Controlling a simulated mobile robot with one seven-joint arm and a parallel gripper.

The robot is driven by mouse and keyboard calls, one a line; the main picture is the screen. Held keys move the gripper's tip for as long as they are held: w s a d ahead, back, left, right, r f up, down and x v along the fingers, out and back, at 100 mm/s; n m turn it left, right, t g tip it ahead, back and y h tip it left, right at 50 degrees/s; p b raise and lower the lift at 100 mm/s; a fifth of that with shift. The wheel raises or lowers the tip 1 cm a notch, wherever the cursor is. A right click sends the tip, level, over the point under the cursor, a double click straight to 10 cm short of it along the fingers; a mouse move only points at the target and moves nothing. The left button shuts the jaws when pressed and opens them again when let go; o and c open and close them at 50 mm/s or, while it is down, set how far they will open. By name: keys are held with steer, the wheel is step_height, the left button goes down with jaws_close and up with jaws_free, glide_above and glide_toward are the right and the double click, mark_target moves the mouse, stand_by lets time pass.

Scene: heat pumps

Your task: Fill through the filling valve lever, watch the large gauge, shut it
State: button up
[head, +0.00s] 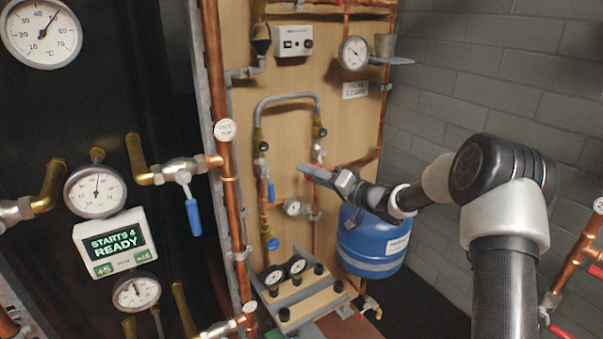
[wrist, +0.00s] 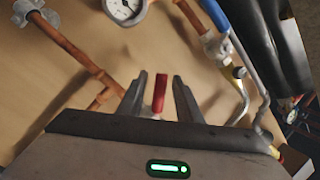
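A red lever (wrist: 159,92) stands between the two fingers of my gripper (wrist: 158,98) in the wrist view. The fingers are spread, with a gap on each side of the lever. In the head view my gripper (head: 312,172) is at the right leg of the grey looped hose (head: 287,97) on the wooden board and hides most of the valve there. A round white gauge (head: 355,53) is at the board's upper right. A smaller gauge (head: 292,206) sits below the hose; a gauge also shows at the top of the wrist view (wrist: 124,8).
A blue lever (head: 271,191) hangs on the hose's left leg. A blue tank (head: 372,240) stands below my arm. A display (head: 110,242) at left reads "STARTS 4 READY", below another gauge (head: 95,191). Copper pipes (head: 222,150) run up the board's left side.

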steer(key=shift+x, duration=1.6)
jaws_close()
